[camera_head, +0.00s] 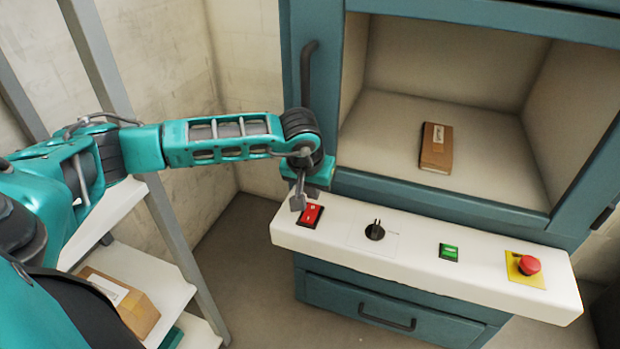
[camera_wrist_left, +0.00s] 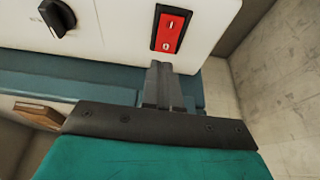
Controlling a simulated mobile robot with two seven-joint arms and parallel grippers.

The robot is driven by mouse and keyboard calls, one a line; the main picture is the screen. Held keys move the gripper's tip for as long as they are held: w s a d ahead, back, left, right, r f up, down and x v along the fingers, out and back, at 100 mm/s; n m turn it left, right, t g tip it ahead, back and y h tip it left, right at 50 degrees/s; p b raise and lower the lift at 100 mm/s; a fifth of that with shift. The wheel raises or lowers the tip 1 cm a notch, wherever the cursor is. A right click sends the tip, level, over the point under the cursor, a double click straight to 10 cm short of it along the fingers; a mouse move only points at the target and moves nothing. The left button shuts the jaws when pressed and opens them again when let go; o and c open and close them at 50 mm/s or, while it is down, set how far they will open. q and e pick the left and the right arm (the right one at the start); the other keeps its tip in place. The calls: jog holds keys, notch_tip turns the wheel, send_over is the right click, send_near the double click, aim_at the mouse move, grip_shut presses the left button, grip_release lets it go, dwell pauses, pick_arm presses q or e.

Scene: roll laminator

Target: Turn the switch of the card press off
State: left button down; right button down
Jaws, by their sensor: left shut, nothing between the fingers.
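The red rocker switch (camera_head: 310,215) sits at the left end of the white control panel (camera_head: 340,239) of the teal machine. In the left wrist view the red switch (camera_wrist_left: 171,32) carries two white marks, one near each end. My left gripper (camera_head: 298,199) is shut and empty, with its tips just beside the left end of the switch. In the left wrist view my left gripper's fingertips (camera_wrist_left: 161,66) are close together near the switch's lower end. I cannot tell whether they touch it. My right gripper is not in view.
The panel also carries a black knob (camera_head: 375,231), a green switch (camera_head: 448,252) and a red emergency button (camera_head: 529,265) on yellow. A brown box (camera_head: 436,148) lies in the machine's open chamber. A shelf with a cardboard box (camera_head: 122,303) stands at the left.

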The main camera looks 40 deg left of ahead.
aim_at(312, 215)
pick_arm(q)
jog(key=x, duration=0.4)
jog(key=shift+s, duration=0.3)
jog(key=shift+f, duration=0.4)
jog(key=shift+w+f+g+b, duration=0.2)
jog(key=shift+w+g+b, duration=0.1)
jog(key=shift+b, duration=0.1)
jog(key=shift+s+f, duration=0.1)
jog(key=shift+s, duration=0.15)
jog(key=shift+s+d+f+p, duration=0.1)
jog(key=shift+s+d+p, duration=0.1)
jog(key=shift+s+p, duration=0.45)
jog(key=shift+s, duration=0.2)
